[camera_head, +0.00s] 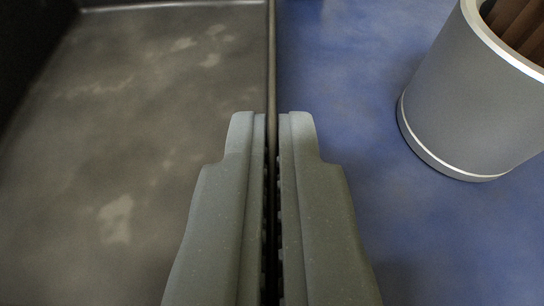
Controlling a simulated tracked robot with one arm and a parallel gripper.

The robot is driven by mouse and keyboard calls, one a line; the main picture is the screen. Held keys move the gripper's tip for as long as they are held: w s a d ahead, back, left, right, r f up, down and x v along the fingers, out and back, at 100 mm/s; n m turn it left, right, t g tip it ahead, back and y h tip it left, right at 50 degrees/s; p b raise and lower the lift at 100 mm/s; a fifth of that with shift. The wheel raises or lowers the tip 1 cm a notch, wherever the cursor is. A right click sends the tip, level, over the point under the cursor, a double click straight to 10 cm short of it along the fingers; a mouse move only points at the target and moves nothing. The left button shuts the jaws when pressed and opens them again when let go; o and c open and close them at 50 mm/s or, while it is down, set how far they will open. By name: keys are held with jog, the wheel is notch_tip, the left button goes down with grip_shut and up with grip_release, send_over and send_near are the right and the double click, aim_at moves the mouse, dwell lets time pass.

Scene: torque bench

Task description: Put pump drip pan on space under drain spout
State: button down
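A large, dark grey-brown pan with pale blotches on its floor, which I take to be the pump drip pan (120,130), fills the left half of the view. Its thin right wall runs straight down from the top to my gripper. My gripper (272,125) is at the lower middle, its two grey fingers nearly together with the thin wall between their tips. It looks shut on that wall. The pan's near side is outside the view. I see no drain spout and cannot make out the space under one.
A grey cylindrical container (465,105) with a pale rim stands upright at the upper right, with brown pieces inside. The mottled blue surface (350,110) between it and the pan is clear. A dark wall (30,55) rises at the far left.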

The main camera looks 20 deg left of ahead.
jog(key=shift+r, duration=0.1)
jog(key=c, duration=1.7)
grip_release()
jog(key=shift+s+d, duration=0.1)
jog(key=shift+s+d+r, duration=0.15)
jog(key=shift+s, duration=0.05)
jog(key=shift+p+v, duration=1.6)
jog(key=shift+v, duration=4.1)
jog(key=shift+s, duration=0.1)
